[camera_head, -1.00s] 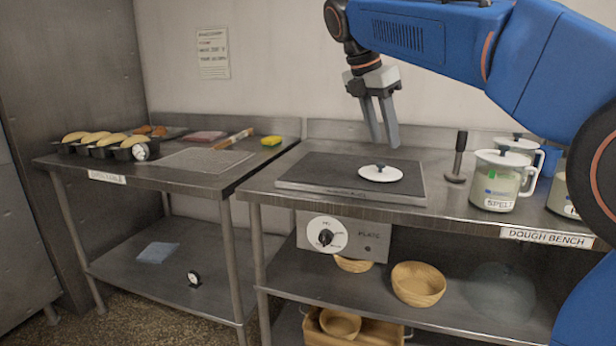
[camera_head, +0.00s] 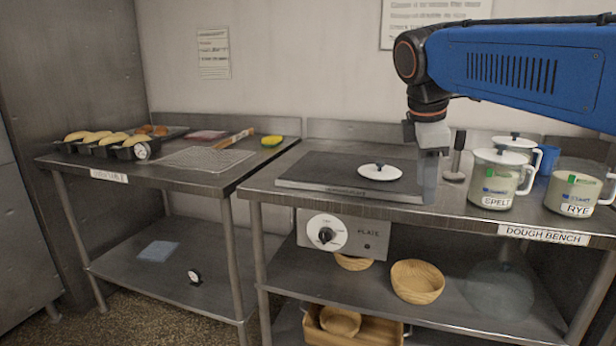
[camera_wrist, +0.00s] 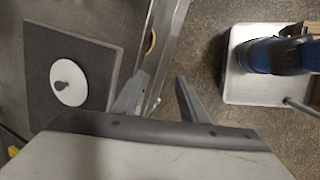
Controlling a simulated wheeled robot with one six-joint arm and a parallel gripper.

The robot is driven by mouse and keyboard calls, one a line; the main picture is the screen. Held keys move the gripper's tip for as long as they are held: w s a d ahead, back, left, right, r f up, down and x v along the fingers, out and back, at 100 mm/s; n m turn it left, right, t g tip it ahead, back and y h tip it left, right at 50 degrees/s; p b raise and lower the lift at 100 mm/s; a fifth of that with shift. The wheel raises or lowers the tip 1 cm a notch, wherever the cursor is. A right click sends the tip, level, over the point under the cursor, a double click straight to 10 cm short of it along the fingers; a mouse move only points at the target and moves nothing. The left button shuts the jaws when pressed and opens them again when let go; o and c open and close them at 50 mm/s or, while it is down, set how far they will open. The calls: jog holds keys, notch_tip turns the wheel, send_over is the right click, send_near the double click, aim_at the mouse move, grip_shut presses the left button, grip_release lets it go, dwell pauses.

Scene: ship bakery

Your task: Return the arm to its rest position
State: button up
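My blue arm (camera_head: 520,75) reaches in from the right in the head view. My gripper (camera_head: 428,190) hangs with its fingers pointing down, just right of the dark plate (camera_head: 300,172) on the dough bench. In that view the fingers line up and hide their gap. In the wrist view my gripper (camera_wrist: 162,78) has its two fingers apart with nothing between them. A white lid with a dark knob (camera_head: 380,173) lies on the dark plate, left of the gripper. It also shows in the wrist view (camera_wrist: 70,82).
A spelt jar (camera_head: 497,185), another lidded jar behind it and a rye jar (camera_head: 575,190) stand right of the gripper, with a dark upright tool (camera_head: 457,160) close by. Wooden bowls (camera_head: 417,281) sit below.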

jog(key=s+d+f+m+t+y, duration=0.1)
jog(key=s+d+f+m, duration=0.1)
jog(key=s+f+m, duration=0.6)
jog(key=s+d+f+m+t+y, duration=0.1)
jog(key=s+d+f+m, duration=0.2)
jog(key=s+f+m, duration=0.5)
jog(key=s+f, duration=0.4)
jog(key=f, duration=0.5)
jog(key=shift+s+f, duration=0.15)
jog(key=shift+s, duration=0.25)
